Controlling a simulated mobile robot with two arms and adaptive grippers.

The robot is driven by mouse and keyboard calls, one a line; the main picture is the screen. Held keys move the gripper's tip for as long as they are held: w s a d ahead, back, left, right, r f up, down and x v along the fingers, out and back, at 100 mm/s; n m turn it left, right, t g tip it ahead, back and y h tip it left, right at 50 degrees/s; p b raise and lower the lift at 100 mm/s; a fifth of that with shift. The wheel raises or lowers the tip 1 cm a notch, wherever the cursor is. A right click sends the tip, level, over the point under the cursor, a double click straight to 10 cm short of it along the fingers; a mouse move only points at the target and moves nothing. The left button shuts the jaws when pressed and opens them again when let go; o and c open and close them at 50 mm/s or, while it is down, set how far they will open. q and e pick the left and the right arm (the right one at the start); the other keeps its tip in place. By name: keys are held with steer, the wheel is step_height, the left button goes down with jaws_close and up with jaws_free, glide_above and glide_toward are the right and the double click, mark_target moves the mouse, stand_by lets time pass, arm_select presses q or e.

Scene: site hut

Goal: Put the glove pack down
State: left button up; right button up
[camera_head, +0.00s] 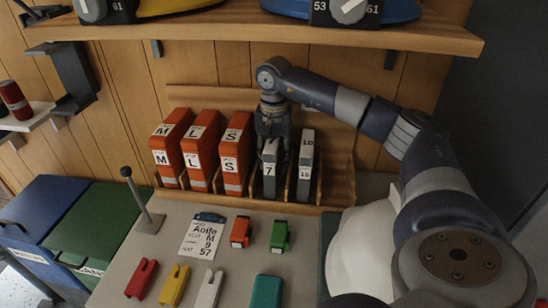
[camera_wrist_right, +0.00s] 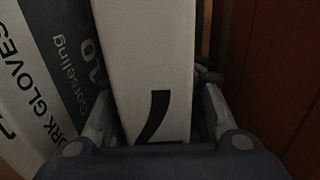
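The glove pack (camera_head: 269,183), grey with a white label marked 7, stands upright in a slot of the wooden rack (camera_head: 290,207). In the right wrist view the pack (camera_wrist_right: 148,65) fills the space between the fingers. My right gripper (camera_head: 272,133) reaches down over the pack's top from above; in the right wrist view its fingers (camera_wrist_right: 163,120) lie close along both sides of the pack and look shut on it. The pack's upper part is hidden by the gripper in the head view. My left gripper is not in view.
A grey pack marked 10 (camera_head: 305,170) stands close on the right. Orange packs marked M (camera_head: 170,145), L (camera_head: 201,150) and S (camera_head: 236,150) stand on the left. A shelf (camera_head: 230,24) hangs above. A card (camera_head: 202,238) and small coloured items lie in front.

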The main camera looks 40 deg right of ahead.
step_height(320, 180, up, 8)
steer(key=shift+f+b, duration=0.1)
steer(key=shift+b, duration=0.25)
stand_by(0.8)
